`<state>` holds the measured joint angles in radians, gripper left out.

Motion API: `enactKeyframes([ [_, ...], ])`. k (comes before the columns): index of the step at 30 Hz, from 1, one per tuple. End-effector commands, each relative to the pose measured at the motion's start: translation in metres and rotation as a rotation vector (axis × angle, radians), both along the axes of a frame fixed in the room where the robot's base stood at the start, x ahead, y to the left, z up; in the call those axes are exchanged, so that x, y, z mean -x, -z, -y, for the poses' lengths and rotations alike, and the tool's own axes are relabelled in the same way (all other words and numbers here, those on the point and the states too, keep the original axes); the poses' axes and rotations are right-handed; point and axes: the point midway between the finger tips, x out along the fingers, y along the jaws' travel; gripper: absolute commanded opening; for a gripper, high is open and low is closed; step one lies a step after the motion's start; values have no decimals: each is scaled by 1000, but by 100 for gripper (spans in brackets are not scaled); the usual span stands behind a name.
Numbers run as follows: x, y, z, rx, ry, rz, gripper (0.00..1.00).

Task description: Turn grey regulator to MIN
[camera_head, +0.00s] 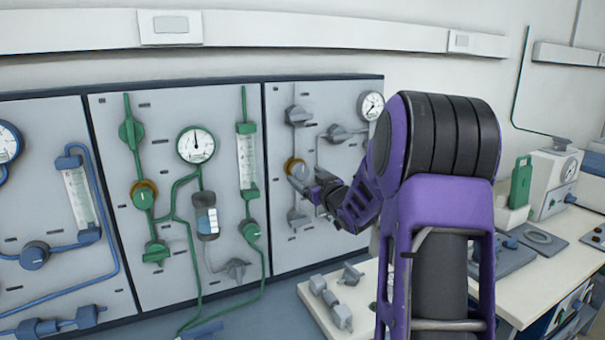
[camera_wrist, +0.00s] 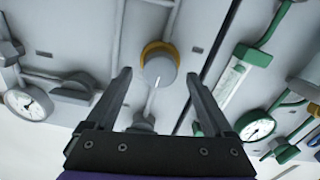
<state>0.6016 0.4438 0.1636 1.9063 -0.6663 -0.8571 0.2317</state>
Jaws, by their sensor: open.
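The grey regulator (camera_wrist: 160,70) is a round knob with a yellow-brown ring behind it and a white mark on its face. In the wrist view it sits between the two fingers of my gripper (camera_wrist: 159,77), which are spread apart with a gap on each side. The white mark runs toward the bottom of that view. In the head view the regulator (camera_head: 292,165) is on the right-hand grey panel, and my gripper (camera_head: 303,183) is just in front of it, partly covering it. Whether the fingers overlap the knob in depth is unclear.
Grey valves and a gauge (camera_head: 371,106) surround the regulator on the same panel. The green-piped panel (camera_head: 110,190) is to the left, with a similar ringed green knob (camera_head: 143,194). A white board (camera_head: 318,305) with grey fittings lies below. A bench with equipment stands at right.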

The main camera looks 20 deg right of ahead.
Motion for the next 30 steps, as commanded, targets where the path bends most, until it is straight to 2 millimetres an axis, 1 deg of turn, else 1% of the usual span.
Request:
enactKeyframes([
  [1,-8,0,-1,0,-1,1,86],
  [3,-17,0,-1,0,-2,0,86],
  [6,-25,0,-1,0,-1,1,86],
  [10,-29,0,-1,0,0,-1,86],
  [17,-29,0,-1,0,0,0,86],
  [20,-29,0,-1,0,0,0,70],
  [24,-29,0,-1,0,0,0,45],
  [26,-29,0,-1,0,0,0,34],
  [27,-29,0,-1,1,0,0,27],
  [29,-29,0,-1,1,0,0,16],
  [30,-29,0,-1,1,0,0,9],
])
